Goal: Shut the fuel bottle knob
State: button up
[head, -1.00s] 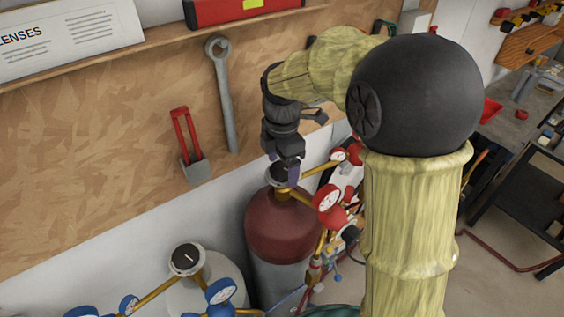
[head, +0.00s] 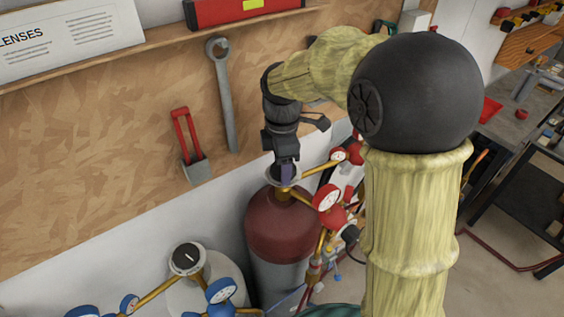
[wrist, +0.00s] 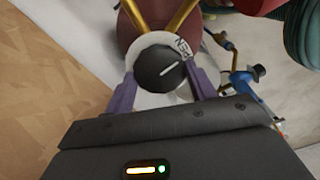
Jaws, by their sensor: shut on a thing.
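The fuel bottle (head: 280,232) is dark red on top with a grey lower body, and stands against the wall. Its knob (wrist: 160,68) is a black disc with a white pointer line, set on a pale dial ring (wrist: 148,42) with partly visible lettering. In the wrist view the pointer slants up to the right, toward the lettering. My gripper (wrist: 163,84) is shut on the knob, with a purple finger at each side. In the head view my gripper (head: 285,172) points down onto the bottle top and hides most of the knob.
Brass pipes and red-rimmed gauges (head: 327,198) sit close on the right of the bottle. A white bottle with its own black knob (head: 187,258) stands at the lower left. A wrench (head: 222,95) and a red-handled tool (head: 188,148) hang on the board behind.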

jog(key=m, duration=0.5)
jog(key=shift+w+m, duration=0.1)
jog(key=shift+m, duration=0.2)
jog(key=m, duration=0.4)
jog(key=shift+p, duration=0.3)
jog(key=m, duration=0.5)
jog(key=shift+d, duration=0.1)
jog(key=m, duration=0.4)
jog(key=shift+w+m, duration=0.1)
jog(key=shift+m, duration=0.2)
jog(key=m, duration=0.4)
jog(key=shift+p, duration=0.3)
jog(key=m, duration=0.5)
jog(key=shift+r+p, duration=0.1)
jog(key=shift+p, duration=0.2)
jog(key=m+p, duration=0.1)
jog(key=m, duration=0.3)
jog(key=shift+d+m, duration=0.1)
jog(key=shift+m, duration=0.2)
jog(key=shift+m+p, duration=0.75)
jog(key=shift+m, duration=1.35)
